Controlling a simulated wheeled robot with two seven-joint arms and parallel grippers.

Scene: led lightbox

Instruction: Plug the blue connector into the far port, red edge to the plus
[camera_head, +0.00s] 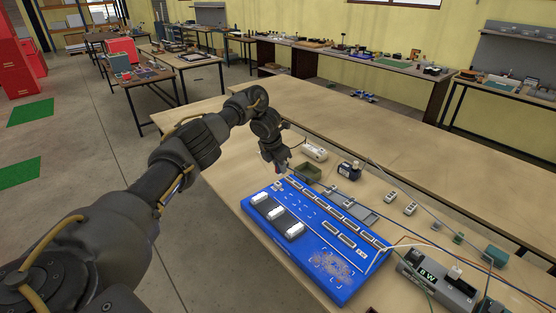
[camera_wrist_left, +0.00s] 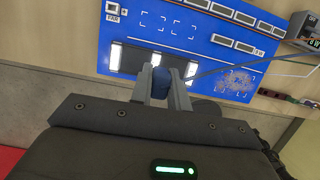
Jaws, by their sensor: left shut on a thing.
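The blue connector (camera_wrist_left: 161,77) is between the fingers of my left gripper (camera_wrist_left: 164,88) in the left wrist view. The gripper is shut on it. No red edge shows on it. In the head view the left gripper (camera_head: 280,166) is over the far left end of the blue board (camera_head: 318,262); the connector cannot be made out there. The wrist view shows a port (camera_wrist_left: 112,8) beside a "FAR" label at the board's left end. A plus mark is too small to tell. The connector looks apart from this port. My right gripper is out of view.
White blocks (camera_head: 276,213) stand on the board, beside a row of slots (camera_head: 346,241). A grey meter box (camera_head: 437,279) with wires is at the right. The back table is mostly clear.

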